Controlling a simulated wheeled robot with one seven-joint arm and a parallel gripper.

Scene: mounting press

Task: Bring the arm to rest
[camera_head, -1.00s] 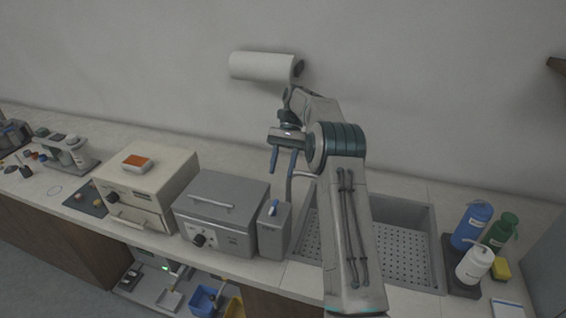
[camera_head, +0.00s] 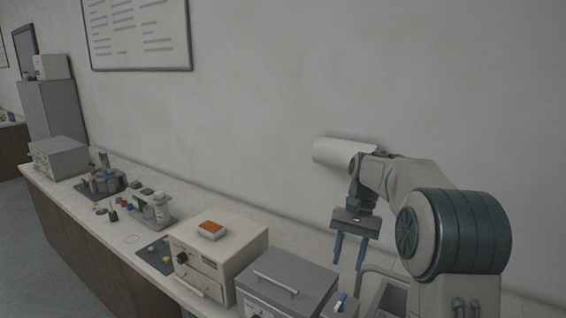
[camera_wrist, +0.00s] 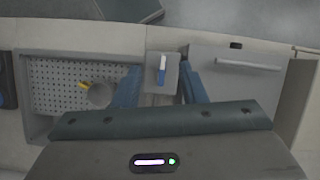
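My gripper (camera_head: 348,264) hangs fingers-down in free air over the back of the counter, right of the grey lidded box (camera_head: 285,282). Its two blue fingers are apart with nothing between them. In the wrist view, my gripper (camera_wrist: 160,88) also shows both fingers spread. Below and between them is a small grey unit with a blue lever (camera_wrist: 162,66). My arm is bent, with its elbow at the right of the head view.
The perforated sink (camera_wrist: 60,85) lies beside the small unit. A cream box (camera_head: 235,240) with an orange-topped item stands left of the grey box. A paper roll (camera_head: 340,152) is on the wall behind my wrist. Bottles and small parts stand farther left.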

